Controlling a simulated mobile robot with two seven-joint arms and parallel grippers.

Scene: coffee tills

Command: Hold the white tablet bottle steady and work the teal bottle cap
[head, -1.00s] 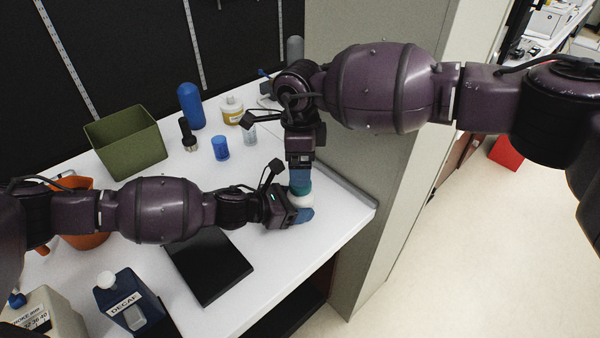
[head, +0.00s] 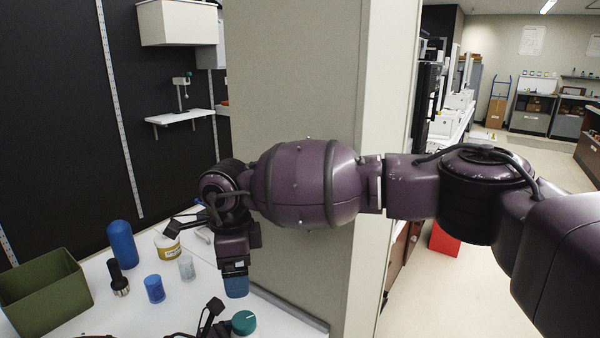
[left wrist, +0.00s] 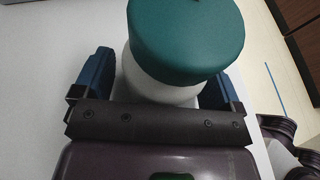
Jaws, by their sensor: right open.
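The white tablet bottle (left wrist: 155,85) stands upright between the blue fingers of my left gripper (left wrist: 160,75) in the left wrist view. The fingers lie close against both sides of it, and the gripper looks shut on it. The teal bottle cap (left wrist: 187,38) sits on top of the bottle. In the head view the cap (head: 243,322) shows at the bottom edge, while the bottle and most of the left gripper are out of frame. My right gripper (head: 236,287) is open and empty, pointing down above and slightly left of the cap, with a gap between them.
On the white counter (head: 200,308) stand a green bin (head: 45,295), a blue bottle (head: 122,244), a dark torch-like item (head: 118,278), a blue cup (head: 154,289), a clear cup (head: 186,268) and a yellow-labelled jar (head: 168,246). A pale pillar (head: 290,90) rises behind the right arm.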

